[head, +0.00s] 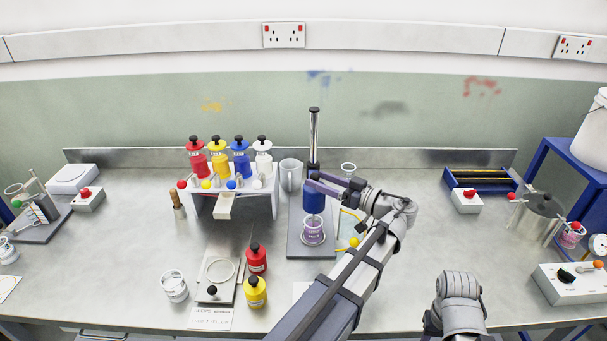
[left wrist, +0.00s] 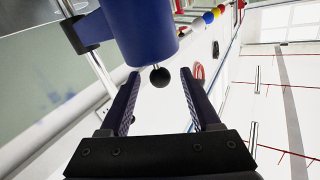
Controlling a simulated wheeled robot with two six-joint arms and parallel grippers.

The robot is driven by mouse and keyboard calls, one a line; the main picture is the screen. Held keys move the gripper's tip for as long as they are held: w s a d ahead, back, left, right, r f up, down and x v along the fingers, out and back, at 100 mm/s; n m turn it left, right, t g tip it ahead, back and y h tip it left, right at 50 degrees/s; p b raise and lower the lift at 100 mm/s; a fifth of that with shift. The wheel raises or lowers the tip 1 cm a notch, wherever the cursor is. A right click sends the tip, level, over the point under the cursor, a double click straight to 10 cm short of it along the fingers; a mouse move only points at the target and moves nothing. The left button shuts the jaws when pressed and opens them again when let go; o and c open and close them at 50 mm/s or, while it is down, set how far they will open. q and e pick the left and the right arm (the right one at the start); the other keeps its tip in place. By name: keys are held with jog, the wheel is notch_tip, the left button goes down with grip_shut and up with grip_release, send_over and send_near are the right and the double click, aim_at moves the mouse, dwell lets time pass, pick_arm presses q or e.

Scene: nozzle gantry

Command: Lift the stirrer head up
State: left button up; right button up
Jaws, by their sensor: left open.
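The stirrer head (head: 314,199) is a blue cylinder on an upright metal post (head: 314,140) above a grey base plate (head: 296,240). A cup with purple contents (head: 313,231) stands right under it. In the left wrist view the blue head (left wrist: 143,28) fills the top, with a small black ball knob (left wrist: 160,77) on it. My left gripper (head: 324,186) is at the head's right side. In the wrist view its open fingers (left wrist: 160,74) stand on either side of the knob, apart from it.
A white rack (head: 237,190) with red, yellow, blue and white bottles stands left of the stirrer, beside a grey jug (head: 291,174). Red (head: 256,259) and yellow (head: 255,292) bottles stand in front. A yellow-knobbed item (head: 354,242) lies close right, partly hidden by my arm.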

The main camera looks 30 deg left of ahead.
pick_arm(q)
jog(key=shift+w+a, duration=0.1)
jog(key=shift+a, duration=2.5)
grip_shut()
